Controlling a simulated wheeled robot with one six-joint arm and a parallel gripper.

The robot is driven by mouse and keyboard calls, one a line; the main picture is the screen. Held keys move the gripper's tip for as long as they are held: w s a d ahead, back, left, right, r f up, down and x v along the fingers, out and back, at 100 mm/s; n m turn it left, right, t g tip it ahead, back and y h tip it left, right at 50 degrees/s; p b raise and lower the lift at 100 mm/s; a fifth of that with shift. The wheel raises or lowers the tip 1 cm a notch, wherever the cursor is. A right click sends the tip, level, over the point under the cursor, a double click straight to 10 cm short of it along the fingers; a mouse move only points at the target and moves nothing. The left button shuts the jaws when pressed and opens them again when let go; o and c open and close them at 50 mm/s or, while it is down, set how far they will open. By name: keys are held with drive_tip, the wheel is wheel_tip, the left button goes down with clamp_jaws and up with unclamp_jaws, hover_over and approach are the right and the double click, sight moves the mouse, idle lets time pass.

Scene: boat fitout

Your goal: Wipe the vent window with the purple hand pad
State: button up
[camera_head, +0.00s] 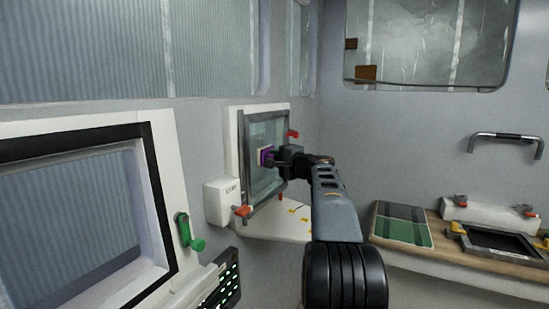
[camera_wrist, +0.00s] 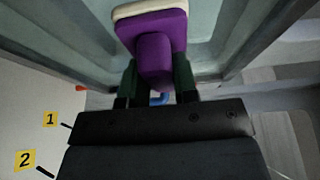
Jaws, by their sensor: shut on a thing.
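The purple hand pad (camera_wrist: 158,38) has a purple body and a pale pad face. In the wrist view it sits between the two dark fingers of my gripper (camera_wrist: 155,85), which is shut on its grip. The vent window (camera_head: 265,145) is a grey-framed pane in a white surround on the wall. In the head view my gripper (camera_head: 279,159) holds the purple hand pad (camera_head: 266,157) at the middle of the pane, pale face toward the glass. I cannot tell whether the face touches the glass. My arm hides part of the right side of the frame.
A white box (camera_head: 221,202) and a red-handled latch (camera_head: 242,211) sit at the window's lower left. A white shelf (camera_head: 262,230) with yellow tags lies below. A larger window (camera_head: 75,220) with a green handle is at left. A counter with a green mat (camera_head: 402,224) is at right.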

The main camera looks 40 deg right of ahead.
drive_tip(key=w+d+p, duration=0.4)
drive_tip(key=d+p, duration=0.1)
drive_tip(key=d, duration=0.2)
drive_tip(key=shift+p, duration=0.4)
idle(0.3)
drive_tip(key=s+d+b, duration=0.2)
drive_tip(key=s+d, duration=0.1)
drive_tip(key=s, duration=0.2)
drive_tip(key=shift+s, duration=0.15)
idle(0.4)
idle(0.4)
drive_tip(key=shift+s+d+b, duration=0.3)
drive_tip(key=shift+s+d, duration=0.05)
drive_tip(key=shift+s, duration=0.35)
drive_tip(key=shift+s+d+b, duration=0.3)
drive_tip(key=shift+s+d, duration=0.05)
drive_tip(key=shift+s, duration=0.3)
